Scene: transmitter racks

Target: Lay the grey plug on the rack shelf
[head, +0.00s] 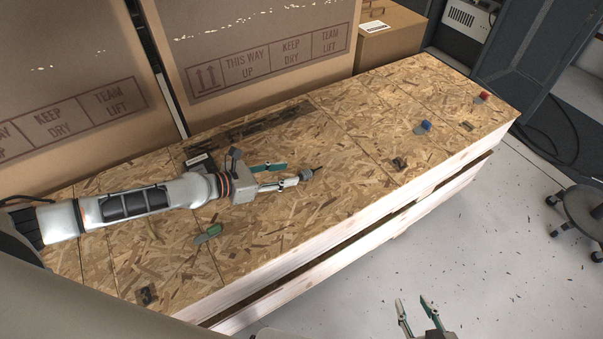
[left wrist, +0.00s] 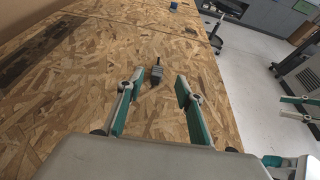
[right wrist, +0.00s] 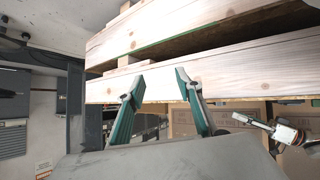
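The grey plug (head: 306,174) lies on the wooden crate top, its dark thin tip pointing away from my left gripper. My left gripper (head: 293,175) is open, low over the board, with the plug at its fingertips. In the left wrist view the plug (left wrist: 157,74) shows between and slightly ahead of the two open fingertips (left wrist: 160,80), apart from both. My right gripper (head: 412,301) is open and empty, off the crate's front side; the right wrist view shows its spread fingers (right wrist: 160,78) before the crate's planks. I cannot pick out the rack shelf for certain; dark rack-like frames (head: 522,50) stand upper right.
On the crate top (head: 350,195) lie a green-ended piece (head: 209,233), a blue one (head: 423,127), a red one (head: 482,97) and small dark pieces (head: 399,163). Large cardboard boxes (head: 260,35) stand along the back. A stool (head: 583,208) stands on the floor at right.

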